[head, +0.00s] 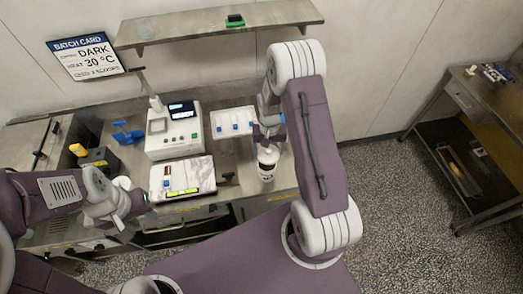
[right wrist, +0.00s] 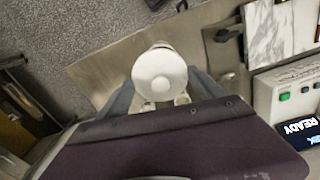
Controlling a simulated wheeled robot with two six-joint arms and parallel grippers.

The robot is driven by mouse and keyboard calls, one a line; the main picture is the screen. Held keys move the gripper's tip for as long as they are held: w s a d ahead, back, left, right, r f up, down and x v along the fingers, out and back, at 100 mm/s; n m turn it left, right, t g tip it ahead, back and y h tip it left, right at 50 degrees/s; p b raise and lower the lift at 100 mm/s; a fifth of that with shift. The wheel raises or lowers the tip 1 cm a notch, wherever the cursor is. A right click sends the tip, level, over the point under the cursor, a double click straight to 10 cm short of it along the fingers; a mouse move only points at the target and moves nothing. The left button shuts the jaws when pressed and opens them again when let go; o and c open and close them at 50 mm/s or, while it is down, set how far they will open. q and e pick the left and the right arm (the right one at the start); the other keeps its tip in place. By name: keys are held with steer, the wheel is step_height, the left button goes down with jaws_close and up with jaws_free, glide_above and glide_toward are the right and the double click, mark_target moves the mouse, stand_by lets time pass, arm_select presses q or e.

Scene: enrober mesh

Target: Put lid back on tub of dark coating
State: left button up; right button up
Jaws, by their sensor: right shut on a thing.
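A white tub (head: 267,172) with a dark label stands upright near the front edge of the steel table, below my right gripper (head: 268,138). In the right wrist view a round white lid (right wrist: 160,75) shows between the two fingers of my right gripper, which is shut on it. Whether the lid touches the tub's rim or is just above it cannot be told. My left gripper (head: 138,203) is at the lower left, away from the tub; its fingers are too small and turned to tell open from shut.
A white tray with blue-marked items (head: 235,122) lies behind the tub. A shelf (head: 215,28) hangs above. Another bench (head: 480,110) stands at the right, across open floor.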

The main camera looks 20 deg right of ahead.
steer(key=f+b, duration=0.4)
steer(key=f, duration=0.1)
steer(key=shift+w+a+f, duration=0.15)
steer(key=shift+w+f, duration=0.05)
steer(key=shift+f, duration=0.05)
steer(key=shift+s+f+b, duration=0.1)
steer(key=shift+f+b, duration=0.3)
steer(key=shift+f, duration=0.05)
steer(key=shift+r, duration=0.1)
stand_by(0.4)
steer(key=shift+f, duration=0.2)
stand_by(0.3)
stand_by(0.7)
steer(key=o, duration=1.3)
steer(key=shift+o, duration=0.2)
